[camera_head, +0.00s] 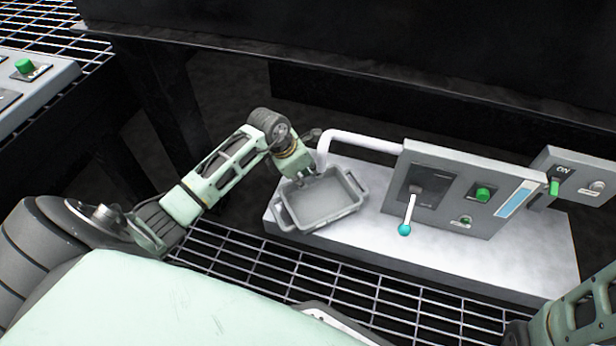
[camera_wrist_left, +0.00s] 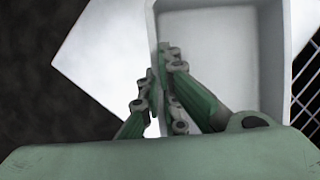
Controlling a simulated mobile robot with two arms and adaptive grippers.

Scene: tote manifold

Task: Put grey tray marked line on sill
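The grey tray (camera_head: 323,208) is a shallow open box with raised walls and an end handle. It is over the left end of the pale sill (camera_head: 440,255) in the head view; I cannot tell whether it rests there or hangs just above. No line mark is visible on it. My left gripper (camera_head: 315,176) is at the tray's far wall. In the left wrist view its fingers (camera_wrist_left: 161,52) are close together, with the tray's wall (camera_wrist_left: 152,22) pinched between them. The tray looks empty. My right gripper is out of view; only part of that arm shows at lower right.
A control panel (camera_head: 455,190) with a teal-tipped lever (camera_head: 405,229) and green buttons stands at the back of the sill. A white pipe (camera_head: 360,141) runs behind the tray. Metal grating (camera_head: 300,272) lies in front. The sill's right part is clear.

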